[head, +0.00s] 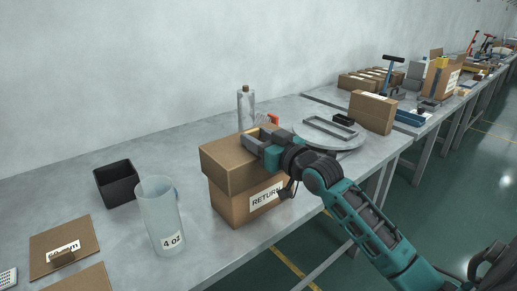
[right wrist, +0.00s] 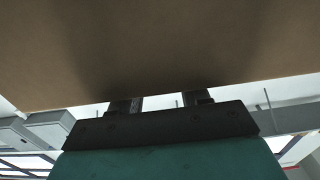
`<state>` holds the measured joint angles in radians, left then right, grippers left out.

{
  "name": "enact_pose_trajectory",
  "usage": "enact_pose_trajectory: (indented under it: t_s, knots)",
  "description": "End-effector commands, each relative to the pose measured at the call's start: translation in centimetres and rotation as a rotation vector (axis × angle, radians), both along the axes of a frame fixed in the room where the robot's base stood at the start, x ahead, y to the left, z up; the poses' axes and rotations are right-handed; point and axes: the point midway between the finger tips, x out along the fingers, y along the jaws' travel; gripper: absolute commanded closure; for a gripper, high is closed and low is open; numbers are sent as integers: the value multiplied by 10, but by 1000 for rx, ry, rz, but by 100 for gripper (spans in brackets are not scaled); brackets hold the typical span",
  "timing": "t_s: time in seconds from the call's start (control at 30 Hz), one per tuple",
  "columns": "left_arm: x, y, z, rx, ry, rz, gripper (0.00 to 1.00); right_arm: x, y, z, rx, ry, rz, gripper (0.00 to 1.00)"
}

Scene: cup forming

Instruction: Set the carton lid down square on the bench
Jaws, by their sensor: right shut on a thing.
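The brown carton lid (head: 228,158) is a shallow cardboard box shape at the top of a brown carton (head: 233,206) marked "RETURN". The lid overhangs the carton at the left. I cannot tell whether it rests on the carton or is slightly raised. My right gripper (head: 257,139) is shut on the lid at its upper right side. In the right wrist view, the lid's brown face (right wrist: 160,50) fills the top, with the gripper fingers (right wrist: 160,103) against its lower edge. The carton stands upright on the grey bench (head: 125,235). My left gripper is not in view.
A clear cup marked "4 oz" (head: 160,215) and a black bin (head: 116,183) stand left of the carton. Flat cardboard (head: 62,245) lies further left. A bottle (head: 246,105) and a round grey plate (head: 345,140) are behind. Bare bench shows between bin and bottle.

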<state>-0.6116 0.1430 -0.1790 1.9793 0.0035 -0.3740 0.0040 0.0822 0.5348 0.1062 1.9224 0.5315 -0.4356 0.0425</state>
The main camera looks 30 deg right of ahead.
Motion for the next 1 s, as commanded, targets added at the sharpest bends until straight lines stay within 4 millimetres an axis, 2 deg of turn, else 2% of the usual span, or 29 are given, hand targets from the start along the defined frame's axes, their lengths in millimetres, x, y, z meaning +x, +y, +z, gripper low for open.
enact_pose_trajectory:
  t_s: [0.13, 0.53, 0.57, 0.8, 1.0]
  knots:
    - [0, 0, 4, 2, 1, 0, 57, 0, 0, -18, 1, 3, 0, 86]
    - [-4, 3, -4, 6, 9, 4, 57, 0, 0, -24, 0, 1, 0, 86]
    - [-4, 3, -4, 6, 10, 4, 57, 0, 0, -25, 1, 1, 0, 53]
    - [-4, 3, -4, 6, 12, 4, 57, 0, 0, -24, 1, 1, 0, 30]
    - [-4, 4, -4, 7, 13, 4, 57, 0, 0, -24, 0, 1, 0, 28]
